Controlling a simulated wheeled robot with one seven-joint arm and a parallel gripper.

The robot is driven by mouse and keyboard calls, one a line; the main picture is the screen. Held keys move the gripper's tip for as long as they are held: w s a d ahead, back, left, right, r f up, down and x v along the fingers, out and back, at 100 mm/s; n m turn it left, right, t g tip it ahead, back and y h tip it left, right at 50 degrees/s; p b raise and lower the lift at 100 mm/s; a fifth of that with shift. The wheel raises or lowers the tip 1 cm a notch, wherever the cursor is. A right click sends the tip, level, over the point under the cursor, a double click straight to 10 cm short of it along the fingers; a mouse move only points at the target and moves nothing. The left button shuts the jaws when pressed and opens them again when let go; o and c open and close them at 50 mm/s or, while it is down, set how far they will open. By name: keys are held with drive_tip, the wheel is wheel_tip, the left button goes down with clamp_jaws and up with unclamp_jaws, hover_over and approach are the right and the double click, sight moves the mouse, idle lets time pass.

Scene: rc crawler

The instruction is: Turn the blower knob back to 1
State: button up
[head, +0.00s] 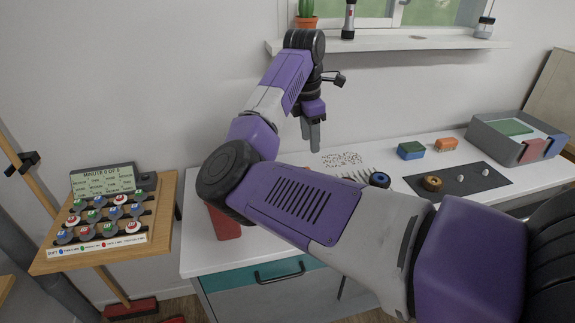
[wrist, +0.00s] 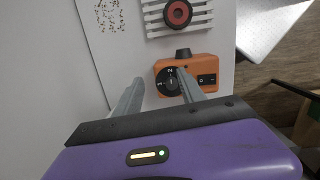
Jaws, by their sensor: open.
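An orange box (wrist: 203,68) with a round black knob (wrist: 168,83) shows in the wrist view. Small white marks lie on and around the knob; I cannot read clearly which one it is set to. A dark switch panel sits on the box's right side. My gripper (wrist: 158,77) is open and empty, its two grey fingers apart. One finger is left of the knob, and the other overlaps the knob's right part in the picture; I cannot tell whether it touches. In the head view my gripper (head: 311,137) points down over the table's back; the orange box seems hidden behind my arm.
The white table (head: 205,262) holds a speckled patch (head: 342,159), a blue-green block (head: 411,150), an orange block (head: 446,144), a dark mat (head: 483,184) and a grey bin (head: 500,148). In the wrist view, a white slatted rack (wrist: 205,20) with a red-centred wheel (wrist: 178,12) stands beside the box.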

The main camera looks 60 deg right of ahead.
drive_tip(key=w+a, duration=0.1)
drive_tip(key=w+a+y, duration=0.1)
drive_tip(key=a, duration=0.1)
drive_tip(key=shift+f+t, duration=0.2)
drive_tip(key=shift+t, duration=0.1)
drive_tip(key=shift+a+f+m, duration=0.15)
drive_tip(key=shift+m, duration=0.15)
drive_tip(key=shift+s+f+p, duration=0.1)
drive_tip(key=shift+f+p, duration=0.35)
drive_tip(key=shift+f, duration=3.25)
clamp_jaws()
